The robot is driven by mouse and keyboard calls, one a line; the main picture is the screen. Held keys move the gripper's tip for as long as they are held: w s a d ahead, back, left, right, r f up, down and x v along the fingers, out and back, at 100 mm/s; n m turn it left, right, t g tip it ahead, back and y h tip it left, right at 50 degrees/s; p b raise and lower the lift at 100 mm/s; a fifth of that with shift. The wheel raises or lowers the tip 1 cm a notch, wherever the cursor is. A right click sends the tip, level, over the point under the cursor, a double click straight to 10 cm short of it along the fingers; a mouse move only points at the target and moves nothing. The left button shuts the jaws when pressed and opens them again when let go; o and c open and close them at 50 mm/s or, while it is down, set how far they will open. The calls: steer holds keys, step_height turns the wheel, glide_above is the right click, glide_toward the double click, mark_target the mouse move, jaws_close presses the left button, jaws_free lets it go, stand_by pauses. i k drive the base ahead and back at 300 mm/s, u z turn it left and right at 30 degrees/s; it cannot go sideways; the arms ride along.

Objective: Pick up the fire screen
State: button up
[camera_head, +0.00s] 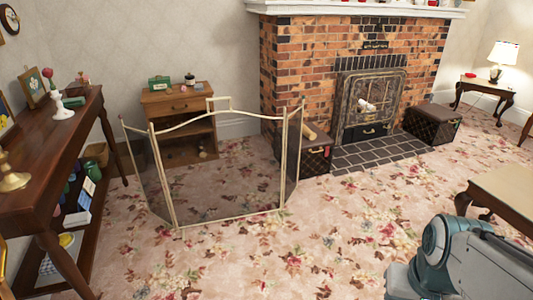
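The fire screen (178,221) stands upright on the floral carpet, left of the middle in the head view. It has a pale gold frame, dark see-through mesh, angled side panels and a small handle (219,98) at its top centre. A small wooden cabinet shows behind it. Part of my arm shows at the bottom right, well apart from the screen. My gripper is not in view.
A dark console table (66,125) with several ornaments stands at the left. The brick fireplace (300,72) is behind, with a checked box (317,160) beside the screen. A wooden table (505,190) is at the right. Open carpet (300,255) lies in front.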

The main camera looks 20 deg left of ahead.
mark_target(221, 165)
steer(key=u, duration=0.05)
steer(key=i, duration=1.85)
steer(key=u, duration=1.05)
steer(key=i, duration=0.9)
steer(key=u, duration=1.6)
steer(key=i, duration=0.35)
steer(key=u, duration=0.15)
